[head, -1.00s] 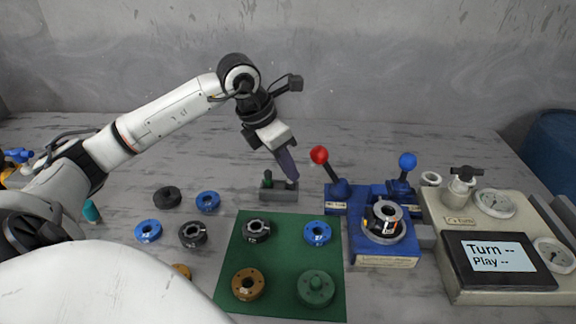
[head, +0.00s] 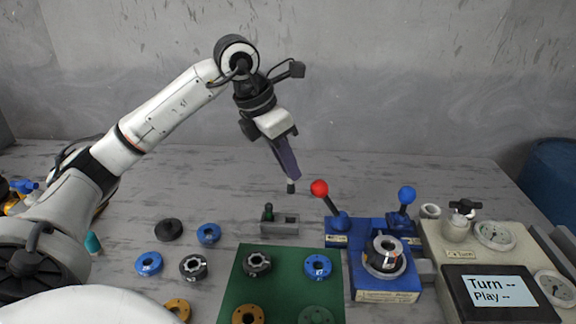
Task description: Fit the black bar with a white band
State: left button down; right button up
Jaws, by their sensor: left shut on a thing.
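My left gripper (head: 288,172) points down above the table, left of the red-knobbed lever. It is shut on a short dark bar (head: 291,188) whose lower end sticks out below the fingertips. The rest of the bar is hidden by the fingers, and no white band can be made out. The blue motor fixture (head: 384,282) at the right holds a round metal part (head: 386,257) with a central opening. My right gripper is not in view.
A green mat (head: 285,287) bears several discs. Blue, black and brass discs lie left of it. The red-knobbed lever (head: 320,188) and blue-knobbed lever (head: 407,194) stand up from the fixture. A beige gauge unit with a screen (head: 490,289) is at the right.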

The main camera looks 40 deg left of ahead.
pick_arm(q)
jog(key=shift+r, duration=0.2)
jog(key=shift+r+p, duration=1.55)
jog(key=shift+p, duration=0.15)
